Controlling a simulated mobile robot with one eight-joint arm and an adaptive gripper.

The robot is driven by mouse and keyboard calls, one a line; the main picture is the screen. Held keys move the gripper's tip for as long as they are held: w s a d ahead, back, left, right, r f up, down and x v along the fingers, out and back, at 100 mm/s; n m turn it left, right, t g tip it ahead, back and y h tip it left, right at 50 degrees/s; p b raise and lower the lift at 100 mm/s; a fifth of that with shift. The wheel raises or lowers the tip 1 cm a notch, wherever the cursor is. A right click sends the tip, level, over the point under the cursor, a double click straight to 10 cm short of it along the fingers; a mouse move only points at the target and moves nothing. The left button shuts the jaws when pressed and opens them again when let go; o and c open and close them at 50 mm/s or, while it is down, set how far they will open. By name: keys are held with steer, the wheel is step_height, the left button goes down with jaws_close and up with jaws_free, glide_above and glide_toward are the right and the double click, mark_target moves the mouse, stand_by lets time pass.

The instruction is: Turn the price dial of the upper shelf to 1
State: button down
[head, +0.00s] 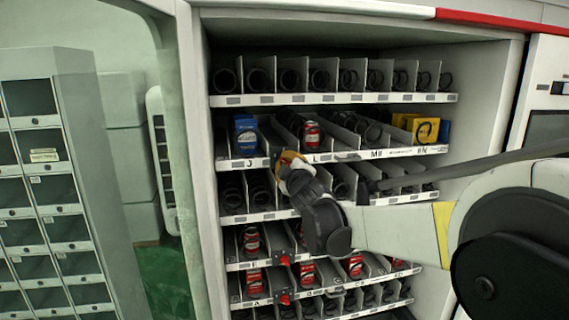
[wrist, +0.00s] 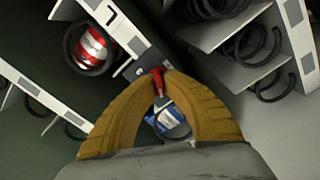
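My gripper (head: 287,160) is at the front edge of the vending machine shelf (head: 335,156) marked with letters such as J, L and M. In the wrist view its two yellow fingers (wrist: 157,76) arch together, with their tips closed around a small red dial knob (wrist: 157,82). The number on the dial is too small to read.
A blue box (head: 245,135), a red can (head: 311,133) and yellow boxes (head: 427,129) stand on that shelf. Two more red dials (head: 285,260) (head: 285,298) stick out from lower shelves. Shelf edges and wire coils surround the gripper closely. A grey locker (head: 75,160) stands left.

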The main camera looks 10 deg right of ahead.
stand_by(0.3)
steer(key=c, duration=1.5)
jaws_free()
steer(key=shift+c, duration=0.2)
steer(key=s, duration=1.2)
